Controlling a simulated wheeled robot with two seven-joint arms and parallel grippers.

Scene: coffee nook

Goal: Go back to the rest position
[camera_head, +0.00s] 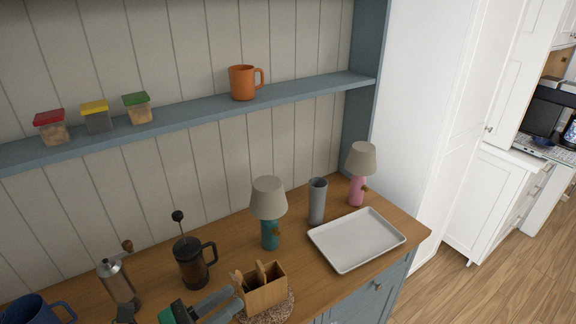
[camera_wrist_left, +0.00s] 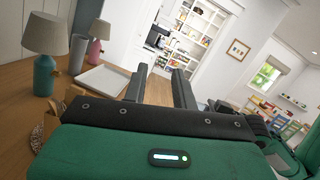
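My left gripper (camera_wrist_left: 160,88) shows in the left wrist view with its two dark fingers apart and nothing between them. In the head view, part of my left gripper (camera_head: 208,304) shows at the bottom edge, over the counter and close to the wooden utensil box (camera_head: 266,292). Its fingers point right there; the rest of the arm is cut off. My right gripper is in neither view.
The wooden counter (camera_head: 225,250) holds a grinder (camera_head: 117,280), a French press (camera_head: 193,262), a teal lamp (camera_head: 270,205), a grey cylinder (camera_head: 317,202), a pink lamp (camera_head: 359,175) and an empty white tray (camera_head: 356,240). A shelf (camera_head: 200,114) with an orange mug (camera_head: 243,83) hangs above. Floor (camera_head: 500,275) is clear at right.

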